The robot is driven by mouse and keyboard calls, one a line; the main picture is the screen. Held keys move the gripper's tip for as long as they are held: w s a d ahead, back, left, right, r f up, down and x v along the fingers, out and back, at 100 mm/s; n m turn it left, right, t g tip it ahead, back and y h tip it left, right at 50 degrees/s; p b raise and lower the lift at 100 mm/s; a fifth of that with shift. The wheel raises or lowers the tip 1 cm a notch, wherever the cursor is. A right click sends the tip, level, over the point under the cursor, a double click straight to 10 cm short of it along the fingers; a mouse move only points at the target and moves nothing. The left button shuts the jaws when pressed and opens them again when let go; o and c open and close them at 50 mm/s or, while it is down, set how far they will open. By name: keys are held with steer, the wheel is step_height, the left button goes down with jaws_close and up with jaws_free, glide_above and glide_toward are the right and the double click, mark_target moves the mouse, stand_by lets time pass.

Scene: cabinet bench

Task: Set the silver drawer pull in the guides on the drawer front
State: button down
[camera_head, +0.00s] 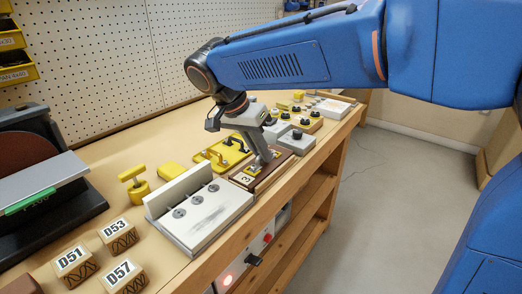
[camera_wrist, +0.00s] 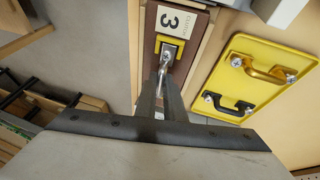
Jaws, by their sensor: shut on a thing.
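My gripper (camera_wrist: 163,82) is shut on the silver drawer pull (camera_wrist: 162,70), which shows as a thin bright strip between the fingers in the wrist view. The brown drawer front (camera_wrist: 150,18) lies flat under the fingertips, with a label marked 3 and a yellow guide (camera_wrist: 171,41) around a pale slot. The near end of the pull is at this guide; I cannot tell whether it is seated. The fingers hide the other guide in the wrist view. In the head view my gripper (camera_head: 266,161) points down at the drawer front (camera_head: 259,184); the pull is hidden there.
A yellow tray (camera_wrist: 255,101) beside the drawer front holds a brass pull (camera_wrist: 268,70) and a black pull (camera_wrist: 229,104). A white fixture (camera_head: 205,222) with round knobs stands nearer, a grey block (camera_head: 300,144) farther. The bench's front edge is close on the right.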

stand_by(0.3)
steer(key=c, duration=1.6)
jaws_free()
steer(key=shift+c, duration=0.2)
steer(key=shift+r, duration=3.5)
steer(key=s+d+f+n+y, duration=0.1)
steer(key=s+d+f+n, duration=0.15)
steer(key=d, duration=0.75)
steer(key=s+d+f+n+t+y, duration=0.2)
steer(key=s+d+f+n+y, duration=0.1)
steer(key=s+d+f, duration=1.2)
steer(key=s+d+n, duration=0.1)
steer(key=s+d, duration=0.1)
steer(key=shift+s+d+t, duration=0.3)
steer(key=shift+s+d, duration=0.05)
